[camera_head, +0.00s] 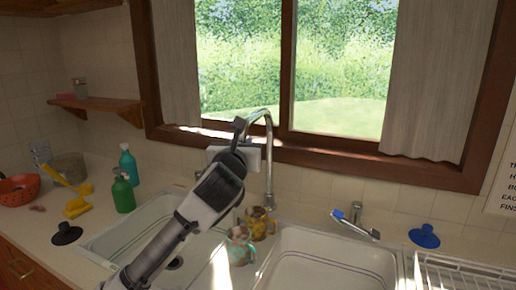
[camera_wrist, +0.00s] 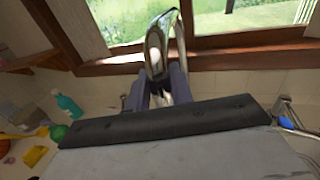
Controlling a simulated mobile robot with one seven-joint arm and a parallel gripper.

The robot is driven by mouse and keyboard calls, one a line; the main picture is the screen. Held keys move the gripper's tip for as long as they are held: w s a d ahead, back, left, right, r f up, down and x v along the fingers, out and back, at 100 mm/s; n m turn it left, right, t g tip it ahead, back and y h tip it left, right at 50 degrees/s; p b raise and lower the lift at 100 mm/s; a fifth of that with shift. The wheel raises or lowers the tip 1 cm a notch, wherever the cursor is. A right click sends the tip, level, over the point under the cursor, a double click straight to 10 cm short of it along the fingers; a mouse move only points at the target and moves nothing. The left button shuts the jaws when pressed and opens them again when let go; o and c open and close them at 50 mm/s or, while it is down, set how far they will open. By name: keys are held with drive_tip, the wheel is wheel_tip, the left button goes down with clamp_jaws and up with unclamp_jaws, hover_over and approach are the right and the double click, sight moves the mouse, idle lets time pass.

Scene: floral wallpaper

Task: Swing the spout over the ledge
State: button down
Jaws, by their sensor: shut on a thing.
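The spout (camera_head: 264,117) is a tall, curved chrome tube rising behind the double sink (camera_head: 295,240), in front of the window. My gripper (camera_wrist: 158,88) is shut on the spout, with one dark finger on each side of it in the wrist view. The spout (camera_wrist: 158,42) shows there as a shiny loop between the fingers, against the window. In the head view my arm covers the spout's outlet end and part of the left basin. The wooden window ledge (camera_head: 300,158) runs behind the tap.
Two patterned mugs (camera_head: 241,246) (camera_head: 259,222) stand by the divider between the basins. Green (camera_head: 123,192) and teal (camera_head: 127,163) bottles stand left of the sink. A brush (camera_head: 355,224) lies by a small tap at right. A blue plug (camera_head: 424,237) and a dish rack (camera_head: 465,272) are further right.

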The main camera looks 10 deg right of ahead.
drive_tip(key=shift+w+a, duration=0.5)
drive_tip(key=shift+a, duration=0.3)
drive_tip(key=c, duration=1.3)
unclamp_jaws()
drive_tip(key=b+v, duration=0.4)
drive_tip(key=v, duration=1)
drive_tip(key=shift+r, duration=0.1)
